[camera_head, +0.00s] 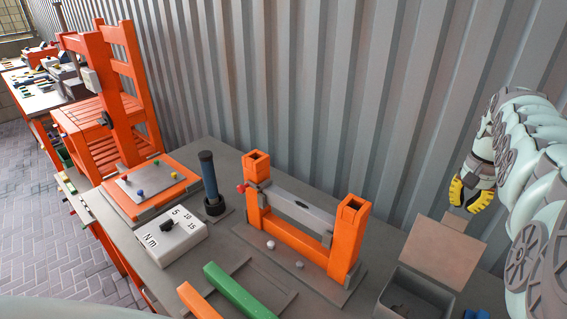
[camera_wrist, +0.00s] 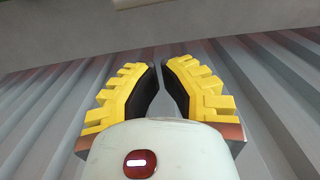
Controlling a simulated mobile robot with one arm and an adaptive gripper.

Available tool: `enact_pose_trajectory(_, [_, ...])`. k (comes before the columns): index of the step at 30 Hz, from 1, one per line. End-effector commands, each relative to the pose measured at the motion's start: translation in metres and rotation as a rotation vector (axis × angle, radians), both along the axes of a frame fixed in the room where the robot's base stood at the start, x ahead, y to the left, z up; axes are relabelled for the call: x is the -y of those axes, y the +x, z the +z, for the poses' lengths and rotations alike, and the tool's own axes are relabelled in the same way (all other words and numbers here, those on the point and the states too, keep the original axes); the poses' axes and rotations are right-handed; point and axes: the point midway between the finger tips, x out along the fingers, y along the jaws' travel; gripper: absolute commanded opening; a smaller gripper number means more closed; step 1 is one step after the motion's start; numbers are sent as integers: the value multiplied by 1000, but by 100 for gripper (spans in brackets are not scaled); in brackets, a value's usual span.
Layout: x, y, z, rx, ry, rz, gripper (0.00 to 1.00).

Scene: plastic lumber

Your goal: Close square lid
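A grey square box (camera_head: 418,296) stands at the bottom right of the head view, on the workbench. Its flat brownish-grey square lid (camera_head: 445,250) stands raised and tilted back at the box's far edge, so the box is open. My gripper (camera_head: 470,194), with yellow ridged fingers, hangs above and behind the lid near the metal wall, apart from it. In the wrist view my gripper (camera_wrist: 161,64) has a narrow gap between its fingertips and nothing between them. The lid and box are not recognisable in the wrist view.
An orange frame (camera_head: 345,240) with a grey crossbar stands left of the box. The corrugated wall (camera_head: 330,90) runs close behind the bench.

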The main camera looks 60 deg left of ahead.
Motion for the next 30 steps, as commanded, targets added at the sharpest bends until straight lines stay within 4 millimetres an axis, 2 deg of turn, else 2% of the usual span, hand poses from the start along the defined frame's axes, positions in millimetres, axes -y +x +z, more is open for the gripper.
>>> enact_pose_trajectory(1, [-3,-1,-14,-1,0,6,0])
enact_pose_trajectory(2, [-3,-2,-18,-1,0,6,0])
enact_pose_trajectory(4, [0,-4,-7,-4,-3,4,0])
enact_pose_trajectory(6, [1,-5,-5,-3,-3,2,0])
enact_pose_trajectory(30, [9,-35,2,0,1,1,0])
